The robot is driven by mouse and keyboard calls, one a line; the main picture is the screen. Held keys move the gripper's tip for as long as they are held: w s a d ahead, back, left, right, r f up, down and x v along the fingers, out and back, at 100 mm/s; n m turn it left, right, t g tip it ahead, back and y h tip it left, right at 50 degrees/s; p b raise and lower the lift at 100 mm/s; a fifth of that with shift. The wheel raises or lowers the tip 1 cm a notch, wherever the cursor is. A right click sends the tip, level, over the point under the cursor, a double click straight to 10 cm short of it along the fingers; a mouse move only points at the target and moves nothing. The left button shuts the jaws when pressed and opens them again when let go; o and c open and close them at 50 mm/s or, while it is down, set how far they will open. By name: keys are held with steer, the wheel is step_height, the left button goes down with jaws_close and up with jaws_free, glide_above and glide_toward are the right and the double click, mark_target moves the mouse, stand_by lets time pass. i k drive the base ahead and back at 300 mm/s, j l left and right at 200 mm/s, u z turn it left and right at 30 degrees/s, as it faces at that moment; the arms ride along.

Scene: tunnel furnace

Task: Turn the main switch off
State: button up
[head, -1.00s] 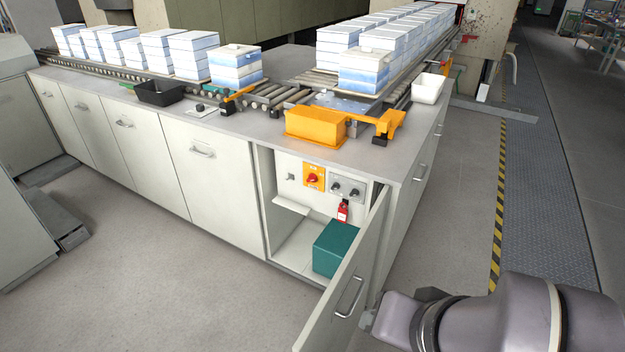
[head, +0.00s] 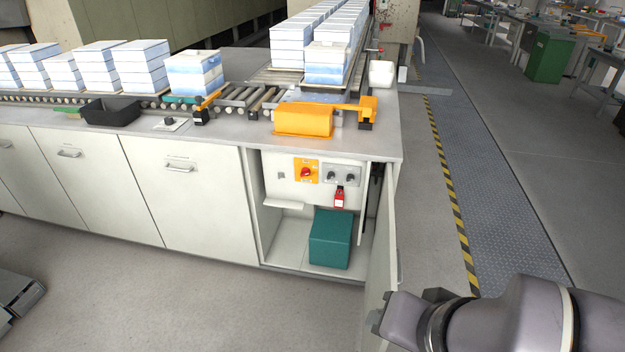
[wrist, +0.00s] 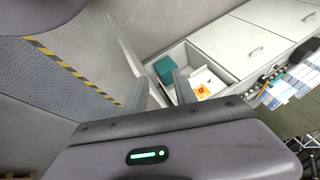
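The main switch (head: 306,172) is a red rotary knob on a yellow plate, on the back panel inside an open cabinet. Its exact angle is too small to read. In the wrist view the yellow plate (wrist: 201,91) shows beyond the right finger. The cabinet door (head: 383,265) stands open and is seen nearly edge-on. My gripper (wrist: 160,85) is open, with an empty gap between its fingers. In the head view my gripper (head: 400,305) is at lower right, beside the door and well apart from the switch.
A grey plate with two dark knobs (head: 341,175) is right of the switch, with a red padlock-like tag (head: 339,196) below. A teal box (head: 331,239) sits on the cabinet floor. The worktop (head: 220,137) overhangs the cabinet. The floor in front (head: 200,300) is clear.

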mark_target(305, 171)
steer(key=i+j+z, duration=0.3)
steer(key=j+z, duration=0.15)
steer(key=j, duration=0.45)
steer(key=i+j+z, duration=0.2)
steer(key=j+z, duration=0.25)
steer(key=j, duration=0.5)
steer(key=j+z, duration=0.4)
steer(key=j, duration=0.6)
steer(key=i+j+z, duration=0.2)
steer(key=j, duration=0.15)
steer(key=i+j, duration=0.35)
